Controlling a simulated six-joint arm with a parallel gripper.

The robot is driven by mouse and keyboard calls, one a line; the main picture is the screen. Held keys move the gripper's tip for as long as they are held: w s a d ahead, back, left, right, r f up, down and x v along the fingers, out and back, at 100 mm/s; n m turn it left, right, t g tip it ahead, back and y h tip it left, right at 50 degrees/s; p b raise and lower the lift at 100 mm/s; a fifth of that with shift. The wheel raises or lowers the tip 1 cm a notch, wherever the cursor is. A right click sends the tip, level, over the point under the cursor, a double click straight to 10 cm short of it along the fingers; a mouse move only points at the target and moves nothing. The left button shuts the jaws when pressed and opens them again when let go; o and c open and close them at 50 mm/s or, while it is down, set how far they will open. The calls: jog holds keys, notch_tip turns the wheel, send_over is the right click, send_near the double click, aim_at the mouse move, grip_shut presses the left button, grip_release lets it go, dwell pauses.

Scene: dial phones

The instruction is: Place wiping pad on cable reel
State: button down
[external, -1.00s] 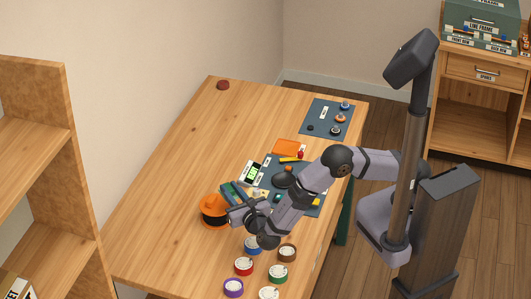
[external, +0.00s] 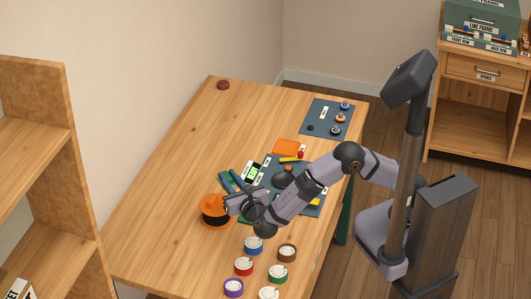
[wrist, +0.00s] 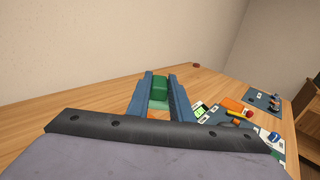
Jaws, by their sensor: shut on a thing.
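My gripper (external: 231,183) reaches past the near row of small reels, and its blue fingers also show in the wrist view (wrist: 160,78). It is shut on a green block-like pad (wrist: 160,90), which I take to be the wiping pad. In the external view the pad is small and partly hidden by the fingers. The orange cable reel (external: 211,215) with a dark winding stands on the table, just left of and below the fingertips in the picture. I cannot tell how high the pad is above the table.
A dark mat (external: 272,178) with a meter (external: 254,172) and small tools lies right of my gripper. An orange flat square (external: 286,148) lies beyond it. Several colored small reels, one blue (external: 254,245), stand nearer. A second dark mat (external: 318,118) is at the far right. The table's left side is clear.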

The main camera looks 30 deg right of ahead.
jog(key=r, duration=0.1)
jog(key=r+b, duration=0.2)
jog(key=r, duration=0.1)
jog(key=shift+w+a+r, duration=0.1)
jog(key=shift+w+a, duration=0.2)
jog(key=shift+w, duration=0.05)
jog(key=shift+a, duration=0.15)
send_over(216, 209)
jog(key=s+d, duration=0.2)
jog(key=d, duration=0.1)
jog(key=shift+w+f+p, duration=0.1)
jog(key=shift+f+p, duration=0.35)
jog(key=shift+f, duration=4.6)
jog(key=shift+f+b, duration=0.3)
jog(key=shift+f, duration=0.15)
jog(key=shift+f, duration=0.2)
